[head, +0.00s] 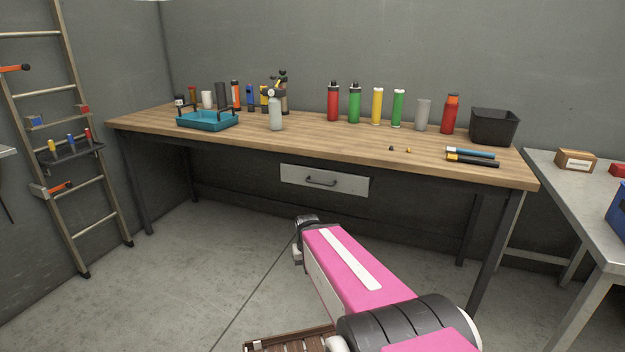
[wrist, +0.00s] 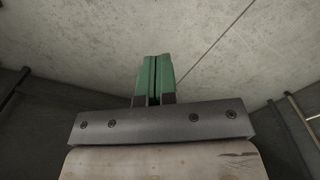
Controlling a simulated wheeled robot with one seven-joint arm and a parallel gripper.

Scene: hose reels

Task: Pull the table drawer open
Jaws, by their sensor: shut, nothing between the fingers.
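The table (head: 225,140) has a wooden top and dark metal legs and stands along the back wall. Its drawer (head: 346,187) has a light grey front with a dark bar handle (head: 321,183), and it looks shut under the table's front edge. My pink and white arm reaches toward the table from the lower right of the head view, below the drawer. My gripper (wrist: 155,80) shows in the wrist view with its green fingers together and nothing between them. In the head view its fingers are hidden. The drawer does not show in the wrist view.
Bottles, a blue tray (head: 207,126) and a black bin (head: 494,127) stand on the tabletop. A ladder (head: 69,130) leans at the left. A grey side table (head: 590,205) stands at the right. The floor before the drawer is bare except for a slatted wooden item (head: 290,341).

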